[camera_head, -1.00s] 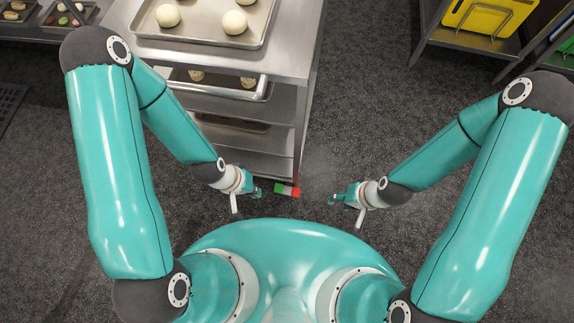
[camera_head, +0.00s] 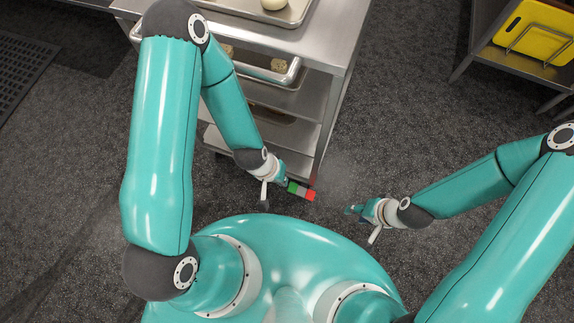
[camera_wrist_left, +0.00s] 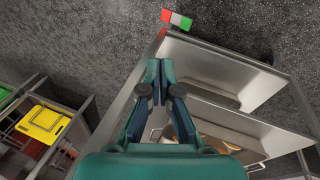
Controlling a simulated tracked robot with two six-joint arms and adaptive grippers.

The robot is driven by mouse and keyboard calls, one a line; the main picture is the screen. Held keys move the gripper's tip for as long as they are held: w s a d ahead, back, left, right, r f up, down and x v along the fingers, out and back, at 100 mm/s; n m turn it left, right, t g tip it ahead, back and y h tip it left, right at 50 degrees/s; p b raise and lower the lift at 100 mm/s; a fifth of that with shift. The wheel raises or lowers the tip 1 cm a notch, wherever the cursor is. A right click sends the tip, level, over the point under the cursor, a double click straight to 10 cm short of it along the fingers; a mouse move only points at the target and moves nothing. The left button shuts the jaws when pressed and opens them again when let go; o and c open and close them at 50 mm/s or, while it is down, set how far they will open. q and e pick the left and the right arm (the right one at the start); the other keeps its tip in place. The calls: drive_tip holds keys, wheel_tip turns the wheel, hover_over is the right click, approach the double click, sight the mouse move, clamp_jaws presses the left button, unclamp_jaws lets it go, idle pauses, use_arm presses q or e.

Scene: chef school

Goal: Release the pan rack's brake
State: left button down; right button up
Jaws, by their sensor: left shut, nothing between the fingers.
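The pan rack (camera_head: 318,62) is a metal trolley with several shelves, ahead of me. Its brake pedal (camera_head: 302,191), striped green, white and red, sticks out low at the near right corner. In the left wrist view the pedal (camera_wrist_left: 177,19) is beyond my fingertips, with floor and the rack's corner around it. My left gripper (camera_head: 284,183) is shut and empty, just left of the pedal's green end in the head view; contact cannot be told. My right gripper (camera_head: 354,210) is over the floor to the right, apart from the pedal; its fingers are too small to judge.
Trays (camera_head: 296,18) with dough balls sit on the rack's top and shelf. Another metal shelf unit with a yellow board (camera_head: 541,30) stands at the upper right. Dark floor (camera_head: 405,95) between the two is clear. A dark floor mat (camera_head: 25,65) lies at the far left.

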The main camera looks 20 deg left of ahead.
sight(290, 186)
use_arm(q)
drive_tip(key=w+f+m+t+y+b, duration=0.1)
drive_tip(key=w+f+y+b, duration=0.1)
drive_tip(key=f+b, duration=0.9)
drive_tip(key=w+f+t+y+b, duration=0.1)
drive_tip(key=w+f+b, duration=0.4)
drive_tip(key=f+b, duration=0.7)
wheel_tip(290, 186, down, 4)
drive_tip(key=shift+w+d+r+m+y, duration=0.1)
drive_tip(key=shift+w+d+m+y, duration=0.15)
drive_tip(key=shift+d+m+y, duration=0.15)
drive_tip(key=b+x, duration=0.2)
drive_tip(key=x, duration=0.2)
drive_tip(key=b+x, duration=0.2)
drive_tip(key=x, duration=0.2)
drive_tip(key=b+x, duration=0.2)
drive_tip(key=x, duration=0.2)
drive_tip(key=shift+s+a+f, duration=0.15)
drive_tip(key=shift+s+f, duration=0.2)
drive_tip(key=shift+a+f+b, duration=0.2)
drive_tip(key=shift+f+b, duration=0.15)
drive_tip(key=shift+f, duration=0.35)
drive_tip(key=shift+w, duration=0.1)
